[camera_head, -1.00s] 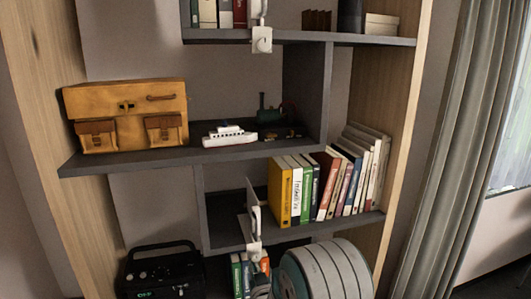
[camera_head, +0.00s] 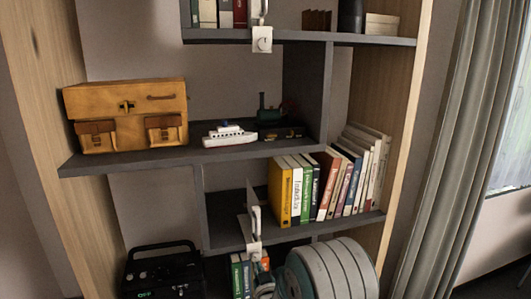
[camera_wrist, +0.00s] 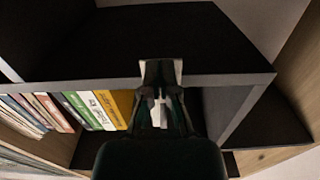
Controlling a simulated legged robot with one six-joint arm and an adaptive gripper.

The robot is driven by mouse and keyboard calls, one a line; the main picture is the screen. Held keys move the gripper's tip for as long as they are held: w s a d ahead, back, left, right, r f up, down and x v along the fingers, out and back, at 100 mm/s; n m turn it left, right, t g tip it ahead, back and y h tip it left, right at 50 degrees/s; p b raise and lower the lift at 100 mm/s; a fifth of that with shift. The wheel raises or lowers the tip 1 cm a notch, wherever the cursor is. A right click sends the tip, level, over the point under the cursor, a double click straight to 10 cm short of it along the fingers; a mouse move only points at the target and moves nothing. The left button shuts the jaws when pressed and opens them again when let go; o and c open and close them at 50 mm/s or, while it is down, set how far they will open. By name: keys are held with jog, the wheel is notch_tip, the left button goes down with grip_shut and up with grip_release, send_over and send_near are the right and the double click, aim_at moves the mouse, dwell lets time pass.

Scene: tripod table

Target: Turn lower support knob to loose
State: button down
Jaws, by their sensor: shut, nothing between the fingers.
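The lower support is a white clamp (camera_head: 254,230) on the front edge of the lower shelf, left of the yellow book. Its small square knob block (camera_head: 254,249) sits at the shelf edge in the head view. The wrist view is upside down and shows white parts of this clamp (camera_wrist: 178,70) behind and between my dark fingers. My gripper (camera_wrist: 161,88) is shut, with its fingertips over the clamp at the shelf edge; whether they touch the knob is not clear. The knob's setting cannot be read. My gripper's tip is hard to make out in the head view.
A similar upper support (camera_head: 262,40) hangs on the top shelf edge. Several books (camera_head: 308,190) stand right of the lower clamp. A boat (camera_head: 229,135), a brown case (camera_head: 127,115) and a black radio (camera_head: 162,270) are nearby. The shelf edge (camera_wrist: 90,88) is close to my fingers.

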jog(key=shift+w+d+r, duration=0.2)
jog(key=shift+d, duration=0.25)
dwell(0.3)
jog(key=shift+d+f, duration=0.1)
jog(key=v, duration=0.6)
jog(key=shift+f, duration=0.3)
dwell(0.3)
jog(key=w+n, duration=0.2)
jog(key=w+a+n, duration=0.1)
jog(key=n, duration=0.1)
jog(key=w+a+n, duration=0.1)
jog(key=w+n, duration=0.1)
jog(key=shift+w+a+f, duration=0.1)
jog(key=shift+w, duration=0.2)
dwell(0.6)
